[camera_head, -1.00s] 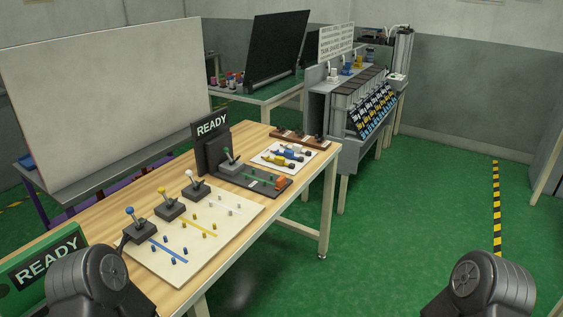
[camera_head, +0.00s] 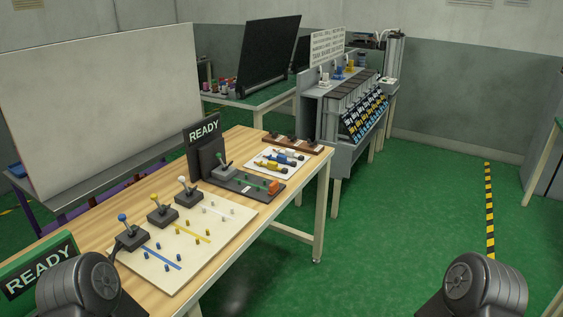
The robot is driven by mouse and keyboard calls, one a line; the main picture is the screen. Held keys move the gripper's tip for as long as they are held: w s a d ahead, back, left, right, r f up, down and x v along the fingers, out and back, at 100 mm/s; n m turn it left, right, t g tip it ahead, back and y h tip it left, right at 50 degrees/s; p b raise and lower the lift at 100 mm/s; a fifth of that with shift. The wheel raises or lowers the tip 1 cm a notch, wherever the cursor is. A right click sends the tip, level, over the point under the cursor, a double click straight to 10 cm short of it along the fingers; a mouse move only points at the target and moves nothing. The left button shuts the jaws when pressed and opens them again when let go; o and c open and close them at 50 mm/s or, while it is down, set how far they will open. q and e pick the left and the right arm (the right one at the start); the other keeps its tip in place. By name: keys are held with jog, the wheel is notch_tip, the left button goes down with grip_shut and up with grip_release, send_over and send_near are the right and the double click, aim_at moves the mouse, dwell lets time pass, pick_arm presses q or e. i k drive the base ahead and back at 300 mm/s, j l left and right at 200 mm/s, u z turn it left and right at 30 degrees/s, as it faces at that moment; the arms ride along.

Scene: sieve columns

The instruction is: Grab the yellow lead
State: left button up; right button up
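The leads lie together on a small white mat (camera_head: 300,170) near the far right end of the wooden table (camera_head: 118,196). A yellow lead (camera_head: 272,166) lies there, beside a blue lead (camera_head: 283,158) and a whitish one. They are small and close together, so their ends are hard to tell apart. Neither of my grippers is in view. Only dark rounded parts of my arms show at the bottom left and bottom right, well apart from the mat.
Nearer on the table are a board (camera_head: 172,282) with pegs and coloured stripes, several small levers, a READY sign (camera_head: 204,131) and a dark tray (camera_head: 246,184). A grey rack (camera_head: 312,102) stands behind. Green floor (camera_head: 400,210) is clear right of the table.

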aim_at(270, 164)
jog(key=i+l+u, duration=0.15)
jog(key=i+l, duration=2.2)
